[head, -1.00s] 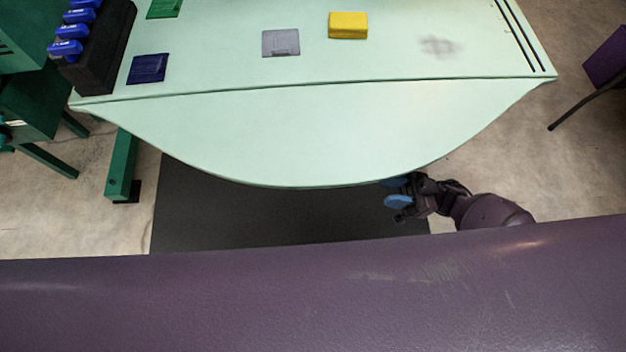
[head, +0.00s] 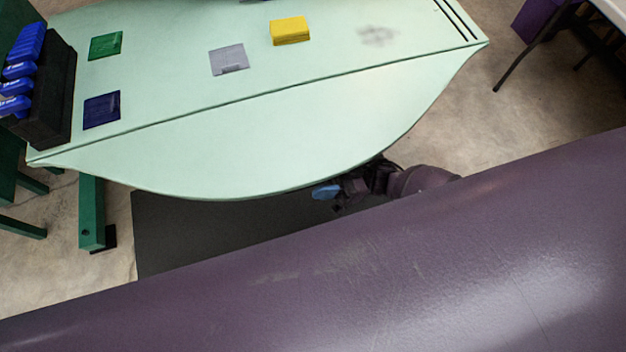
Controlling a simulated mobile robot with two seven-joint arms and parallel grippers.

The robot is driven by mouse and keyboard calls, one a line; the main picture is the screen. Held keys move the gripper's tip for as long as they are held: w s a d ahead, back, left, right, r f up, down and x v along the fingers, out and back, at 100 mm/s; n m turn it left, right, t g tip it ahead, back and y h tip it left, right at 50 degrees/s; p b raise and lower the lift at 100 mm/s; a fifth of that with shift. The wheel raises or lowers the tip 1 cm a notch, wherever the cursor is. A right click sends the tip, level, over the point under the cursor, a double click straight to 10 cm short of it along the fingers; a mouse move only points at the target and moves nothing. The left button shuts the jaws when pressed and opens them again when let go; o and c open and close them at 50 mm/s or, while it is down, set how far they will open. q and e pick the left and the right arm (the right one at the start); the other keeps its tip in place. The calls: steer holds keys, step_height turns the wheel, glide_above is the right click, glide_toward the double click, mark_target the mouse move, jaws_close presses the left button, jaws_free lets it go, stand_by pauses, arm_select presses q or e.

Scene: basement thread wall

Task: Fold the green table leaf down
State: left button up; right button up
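The pale green table leaf (head: 270,135) is the curved front part of the table, joined to the main top (head: 165,65) along a straight dark seam. It looks raised, about level with the top. My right gripper (head: 326,191) is at the leaf's curved front edge, right of its middle. One blue fingertip shows just below the edge; the other is hidden, so I cannot tell how far the fingers are apart or whether they touch the leaf. My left gripper is not in view.
On the main top are a yellow block (head: 290,30), grey (head: 228,60), green (head: 105,45) and dark blue (head: 101,110) squares, and a black rack (head: 52,105) with blue items. A green table leg (head: 91,212) stands at left. A dark mat (head: 190,235) lies below the leaf.

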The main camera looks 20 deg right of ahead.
steer(key=shift+x, duration=0.95)
steer(key=shift+r, duration=0.15)
steer(key=shift+w+d, duration=0.1)
jaws_close()
arm_select(q)
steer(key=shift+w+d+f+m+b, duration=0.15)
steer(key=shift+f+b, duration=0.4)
steer(key=shift+b, duration=0.55)
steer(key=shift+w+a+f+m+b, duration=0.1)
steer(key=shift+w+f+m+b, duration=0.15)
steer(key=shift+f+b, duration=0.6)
arm_select(e)
steer(key=shift+w+f+n+g, duration=0.35)
steer(key=shift+f+n+g, duration=0.05)
steer(key=shift+f+n, duration=0.35)
steer(key=shift+w+f+n+g, duration=0.4)
steer(key=shift+f+n, duration=0.3)
steer(key=shift+f, duration=0.05)
steer(key=shift+w+f+n+g, duration=0.35)
steer(key=shift+f+n+g, duration=0.05)
steer(key=shift+f+n, duration=0.35)
